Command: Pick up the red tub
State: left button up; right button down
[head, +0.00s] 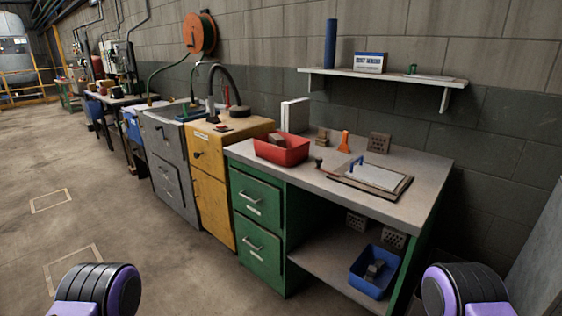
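The red tub (290,157) stands upright on the left part of the grey-topped workbench (420,168), near its front left edge. A brownish-grey block (277,140) shows inside the tub. Black and purple parts of my two arms show at the bottom left and bottom right, well apart from the tub. Neither of my grippers shows in the head view.
An orange tool (345,143), a hollow brick (379,142) and a board with a blue-handled trowel (372,178) lie on the bench. A blue tub (366,286) sits on the lower shelf. A yellow cabinet (212,191) adjoins on the left. The floor in front is clear.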

aim_at(297, 150)
jog(key=u, duration=0.8)
jog(key=i, duration=1.05)
jog(key=z, duration=0.3)
